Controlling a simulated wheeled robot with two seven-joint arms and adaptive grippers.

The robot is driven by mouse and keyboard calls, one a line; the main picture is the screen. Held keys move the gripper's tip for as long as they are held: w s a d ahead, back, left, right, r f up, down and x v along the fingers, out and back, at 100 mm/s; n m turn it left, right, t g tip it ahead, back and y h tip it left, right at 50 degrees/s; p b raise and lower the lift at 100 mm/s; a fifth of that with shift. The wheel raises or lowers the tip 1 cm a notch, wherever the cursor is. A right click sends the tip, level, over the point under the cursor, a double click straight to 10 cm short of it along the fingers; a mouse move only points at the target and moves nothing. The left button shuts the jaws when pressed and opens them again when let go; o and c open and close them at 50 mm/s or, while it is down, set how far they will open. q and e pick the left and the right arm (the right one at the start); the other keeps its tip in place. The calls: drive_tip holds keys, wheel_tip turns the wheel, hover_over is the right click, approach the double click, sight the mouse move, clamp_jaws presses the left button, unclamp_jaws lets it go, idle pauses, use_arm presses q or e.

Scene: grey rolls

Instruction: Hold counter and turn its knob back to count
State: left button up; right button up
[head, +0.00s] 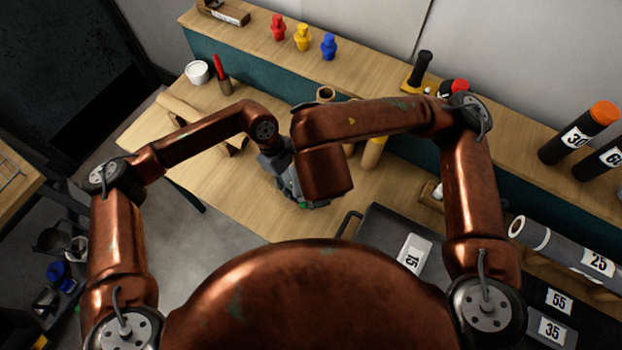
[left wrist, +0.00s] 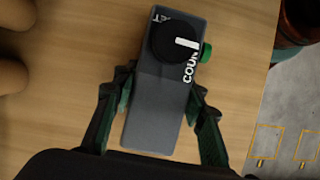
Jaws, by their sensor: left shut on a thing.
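The counter (left wrist: 160,110) is a dark grey box with white lettering, seen in the left wrist view above the wooden table. Its round black knob (left wrist: 168,42) carries a white mark pointing right in the picture. A green button (left wrist: 206,52) sticks out of its right side. My left gripper (left wrist: 158,110) is shut on the counter, with a green-padded finger on each long side. In the head view my left gripper (head: 280,168) is partly covered by my right arm. My right gripper is mostly hidden behind its own copper wrist, and its fingers cannot be made out.
The wooden table (head: 240,195) has bare room at its front. A white cup (head: 197,72) and a red-handled tool (head: 222,78) stand at its back left. Red, yellow and blue figures (head: 303,38) stand on the shelf. A dark tray (head: 385,225) lies right of my grippers.

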idle(0.3)
use_arm(q)
drive_tip(key=o, duration=1.5)
